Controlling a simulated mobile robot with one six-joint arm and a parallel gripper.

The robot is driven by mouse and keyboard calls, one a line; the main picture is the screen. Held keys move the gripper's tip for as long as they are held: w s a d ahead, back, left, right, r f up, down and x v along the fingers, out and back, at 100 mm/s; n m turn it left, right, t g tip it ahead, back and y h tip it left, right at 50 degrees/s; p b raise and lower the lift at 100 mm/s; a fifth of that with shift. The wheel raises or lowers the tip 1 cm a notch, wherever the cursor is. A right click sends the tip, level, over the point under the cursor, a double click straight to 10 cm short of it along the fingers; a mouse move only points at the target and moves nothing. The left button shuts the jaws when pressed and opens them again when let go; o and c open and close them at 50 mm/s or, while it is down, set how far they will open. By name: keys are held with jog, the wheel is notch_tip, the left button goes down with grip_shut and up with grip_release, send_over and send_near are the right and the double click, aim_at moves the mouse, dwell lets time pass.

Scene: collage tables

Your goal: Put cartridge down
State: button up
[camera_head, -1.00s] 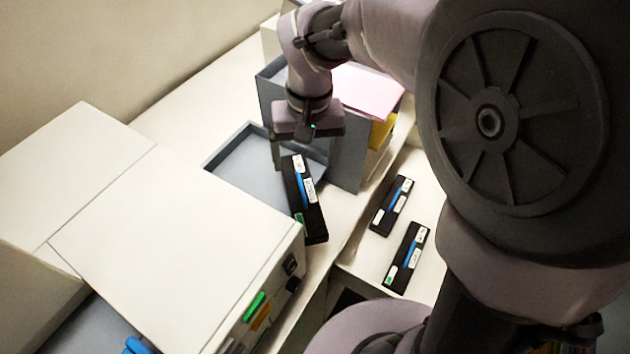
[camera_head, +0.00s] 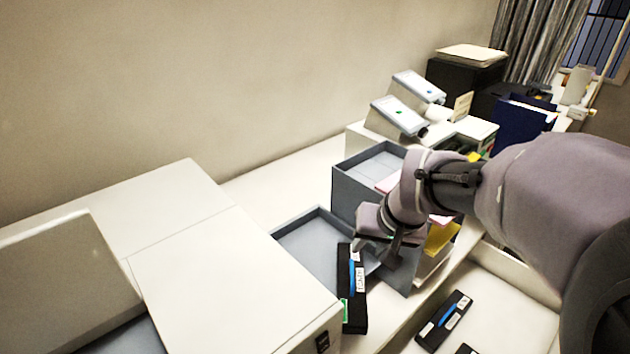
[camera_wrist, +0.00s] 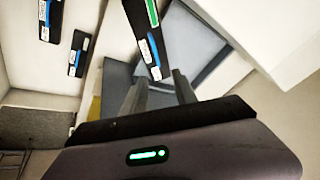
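A black cartridge (camera_head: 351,300) with a blue stripe, white labels and a green mark is at the front of the grey tray (camera_head: 290,238), beside the white machine's corner. My gripper (camera_head: 372,246) is at its far end and appears shut on it. In the wrist view, the end of the cartridge (camera_wrist: 150,40) lies between my two fingers (camera_wrist: 162,88). The cartridge seems to be a little above the surface, but its underside is hidden. The finger contact is small and partly hidden in the head view.
A white machine (camera_head: 220,280) stands close on the left. A grey bin (camera_head: 350,185) stands behind my gripper. Another cartridge (camera_head: 444,320) lies on the lower white surface at right. Two grey-white devices (camera_head: 398,115) and a black printer (camera_head: 465,75) stand farther back.

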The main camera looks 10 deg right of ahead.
jog(key=b, duration=0.1)
send_near(352, 268)
jog(key=x, duration=0.2)
jog(key=shift+w+a+f, duration=0.15)
jog(key=shift+a+f, duration=0.1)
jog(key=shift+a, duration=0.05)
jog(key=x, duration=0.2)
jog(key=b+x, duration=0.1)
jog(key=x, duration=0.2)
jog(key=shift+w+d+f, duration=0.15)
jog(key=shift+d+f, duration=0.1)
jog(key=shift+f, duration=0.1)
jog(key=shift+r, duration=0.15)
grip_shut()
